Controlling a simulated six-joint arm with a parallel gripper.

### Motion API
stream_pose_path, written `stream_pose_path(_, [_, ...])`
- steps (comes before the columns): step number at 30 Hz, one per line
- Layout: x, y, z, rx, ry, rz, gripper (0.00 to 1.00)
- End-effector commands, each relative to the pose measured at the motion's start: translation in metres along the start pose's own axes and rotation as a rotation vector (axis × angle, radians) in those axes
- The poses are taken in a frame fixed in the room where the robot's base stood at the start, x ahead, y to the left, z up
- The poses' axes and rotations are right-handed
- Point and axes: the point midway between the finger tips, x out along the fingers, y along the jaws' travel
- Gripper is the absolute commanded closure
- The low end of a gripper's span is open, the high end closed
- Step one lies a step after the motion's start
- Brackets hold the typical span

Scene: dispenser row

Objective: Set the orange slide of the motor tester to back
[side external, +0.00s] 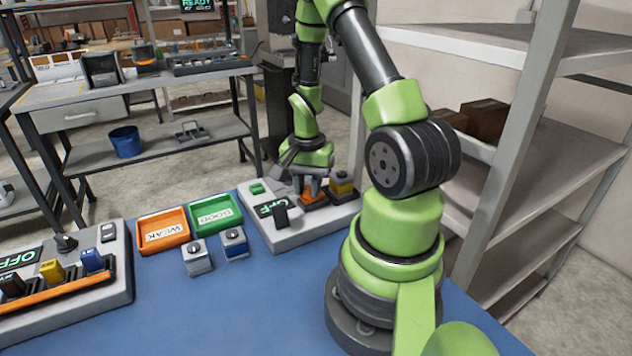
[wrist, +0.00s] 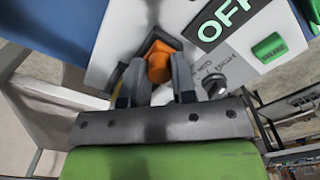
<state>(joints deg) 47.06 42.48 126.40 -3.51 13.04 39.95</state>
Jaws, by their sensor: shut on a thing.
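The motor tester (side external: 290,235) is a light grey panel on the blue table, right of centre in the side view. Its display (wrist: 228,18) reads OFF in green. The orange slide (wrist: 160,62) sits on the panel; in the side view its orange part (side external: 312,198) shows under my gripper. My gripper (wrist: 157,75) is over the panel with its two fingers on either side of the slide, shut on it. The slide's position marks are hidden by the fingers.
A green button (wrist: 269,47) and a dark knob (wrist: 214,84) are on the panel near my gripper. Orange WEAK (side external: 150,218) and green GOOD (side external: 196,207) trays lie left, with two small boxes in front.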

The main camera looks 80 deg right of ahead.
Motion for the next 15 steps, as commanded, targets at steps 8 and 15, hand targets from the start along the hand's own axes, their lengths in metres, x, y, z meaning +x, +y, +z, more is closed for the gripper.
stream_pose_path(8, [-0.0008, -0.0042, 0.0004, -0.003, 0.006, -0.008, 0.74])
stream_pose_path(15, [-0.0006, -0.0033, 0.0006, -0.002, 0.004, -0.006, 0.65])
